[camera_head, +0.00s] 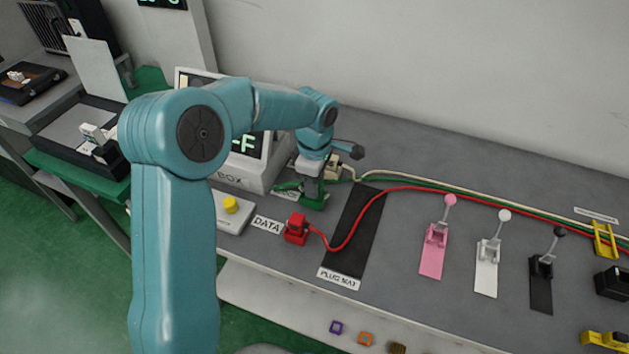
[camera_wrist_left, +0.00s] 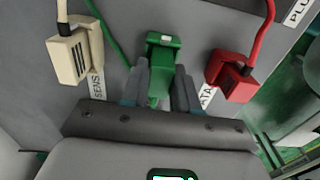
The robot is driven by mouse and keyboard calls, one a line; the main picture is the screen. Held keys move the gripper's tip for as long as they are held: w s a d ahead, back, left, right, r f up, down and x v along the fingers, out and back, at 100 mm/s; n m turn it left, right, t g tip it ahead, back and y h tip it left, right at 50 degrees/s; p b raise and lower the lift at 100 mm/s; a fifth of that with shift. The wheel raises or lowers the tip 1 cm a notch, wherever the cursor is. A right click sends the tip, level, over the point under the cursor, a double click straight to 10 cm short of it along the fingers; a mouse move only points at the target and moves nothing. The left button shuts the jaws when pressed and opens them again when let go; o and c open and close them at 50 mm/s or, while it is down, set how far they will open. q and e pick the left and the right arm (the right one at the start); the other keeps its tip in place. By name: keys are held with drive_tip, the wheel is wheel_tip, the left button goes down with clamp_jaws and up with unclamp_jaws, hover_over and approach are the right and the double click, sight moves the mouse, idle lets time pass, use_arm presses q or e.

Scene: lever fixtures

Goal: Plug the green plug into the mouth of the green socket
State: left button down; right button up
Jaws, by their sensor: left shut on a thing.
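My left gripper (camera_head: 312,180) reaches down over the row of coloured sockets at the front of the box. In the left wrist view, its two fingers (camera_wrist_left: 160,88) are closed on the green plug (camera_wrist_left: 158,84). The green socket (camera_head: 315,203) stands on the table directly below the gripper. It also shows in the left wrist view (camera_wrist_left: 163,40), just beyond the fingertips and in line with the plug. The plug looks close to or touching the socket; how far it is in, I cannot tell. A green cable runs behind the left finger. My right gripper is out of view.
A red connector (camera_head: 296,229) with a red cable sits nearby on one side, and a cream connector (camera_head: 333,166) on the other. The black plug mat (camera_head: 352,240) lies to the right, empty except for the crossing cables. Pink, white and black levers stand farther right.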

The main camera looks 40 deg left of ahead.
use_arm(q)
drive_tip(key=shift+f, duration=0.35)
drive_tip(key=c, duration=0.8)
unclamp_jaws()
drive_tip(key=shift+r, duration=0.1)
wheel_tip(320, 180, up, 16)
drive_tip(key=shift+r+p, duration=0.1)
drive_tip(key=shift+p, duration=0.4)
drive_tip(key=shift+r, duration=0.1)
